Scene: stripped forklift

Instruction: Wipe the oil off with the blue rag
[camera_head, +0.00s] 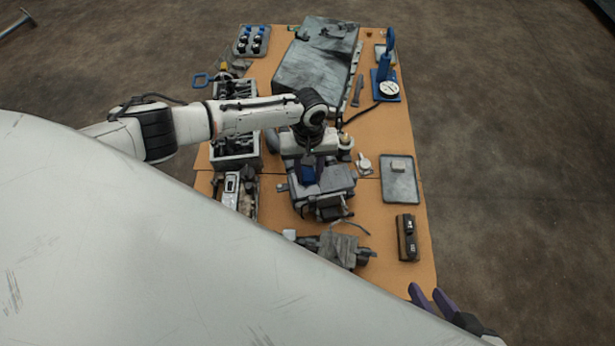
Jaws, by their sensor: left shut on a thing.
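My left gripper (308,158) points down over the middle of the bench and is shut on the blue rag (309,174). The rag shows as a small dark blue patch under the gripper, against the top of a grey machine unit (338,180). I cannot tell how firmly it touches the surface. My arm and gripper hide part of the unit. No oil can be made out clearly at this size. My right gripper (432,298), with purple fingers apart and nothing between them, is at the bench's lower right edge.
A large grey casing (318,62) and a blue stand with a dial (387,80) are at the back. A grey tray (400,180) and a black block (407,237) lie right. Parts crates (235,163) crowd the left. Orange bench top (385,275) is bare at lower right.

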